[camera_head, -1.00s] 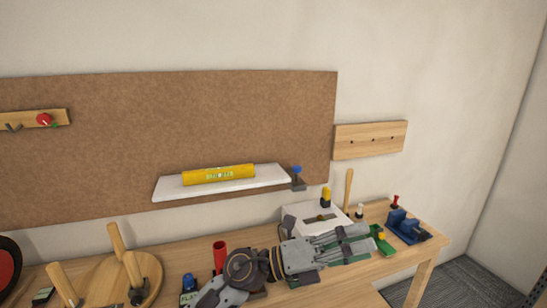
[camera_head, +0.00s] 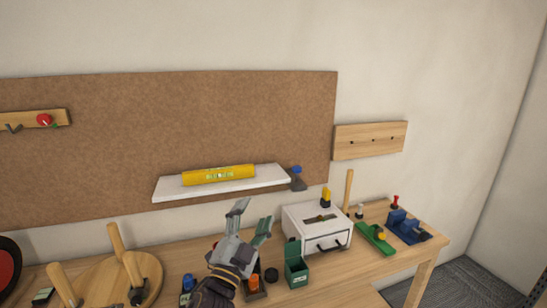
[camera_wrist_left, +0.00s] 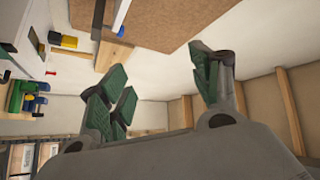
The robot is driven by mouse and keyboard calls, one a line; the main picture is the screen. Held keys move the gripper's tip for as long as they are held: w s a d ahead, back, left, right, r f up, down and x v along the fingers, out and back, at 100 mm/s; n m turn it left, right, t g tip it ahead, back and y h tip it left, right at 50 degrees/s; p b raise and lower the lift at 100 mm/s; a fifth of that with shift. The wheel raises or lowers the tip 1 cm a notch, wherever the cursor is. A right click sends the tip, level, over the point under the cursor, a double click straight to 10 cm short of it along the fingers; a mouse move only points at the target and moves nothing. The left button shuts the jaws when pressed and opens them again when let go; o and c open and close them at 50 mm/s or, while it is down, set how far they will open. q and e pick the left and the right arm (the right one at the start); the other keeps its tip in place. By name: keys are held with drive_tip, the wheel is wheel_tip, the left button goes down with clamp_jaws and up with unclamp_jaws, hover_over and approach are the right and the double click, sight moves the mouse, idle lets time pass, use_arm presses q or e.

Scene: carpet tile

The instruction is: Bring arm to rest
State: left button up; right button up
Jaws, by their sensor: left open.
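My left gripper (camera_head: 252,222) is open and empty in the head view. It points up, above the workbench (camera_head: 385,262) and left of the white drawer box (camera_head: 318,228). In the left wrist view its green-padded fingers (camera_wrist_left: 165,88) stand apart with nothing between them. My left arm comes in from the bottom edge. My right gripper is not in view.
A white shelf (camera_head: 225,187) with a yellow roll (camera_head: 218,175) hangs on the brown board (camera_head: 200,120) behind the gripper. A green bin (camera_head: 296,268), a green tool (camera_head: 375,238) and a blue vise (camera_head: 405,228) are to the right. Bare bench shows at front right.

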use_arm(q)
drive_tip(key=s+a+f+n+g+y, duration=0.2)
drive_tip(key=a+f+n+g+y, duration=0.3)
drive_tip(key=f, duration=0.5)
drive_tip(key=s+a+f+n+g+y, duration=0.2)
drive_tip(key=a+f+n, duration=0.2)
drive_tip(key=a+f, duration=0.4)
drive_tip(key=s+a+f+n+g, duration=0.35)
drive_tip(key=s+f+g, duration=0.75)
drive_tip(key=s+f, duration=0.8)
drive_tip(key=s+a+f, duration=0.1)
drive_tip(key=s+f, duration=0.1)
drive_tip(key=f, duration=1.3)
drive_tip(key=s+a+f, duration=0.1)
drive_tip(key=f, duration=1.4)
drive_tip(key=s+a+f+g, duration=0.1)
drive_tip(key=s+a+f, duration=0.2)
drive_tip(key=s+f, duration=0.7)
drive_tip(key=s+a+f+m, duration=0.1)
drive_tip(key=s+a+f, duration=0.3)
drive_tip(key=s+f, duration=0.6)
drive_tip(key=shift+s+f+g+y, duration=0.15)
drive_tip(key=shift+s+g+y, duration=0.2)
drive_tip(key=shift+s, duration=0.35)
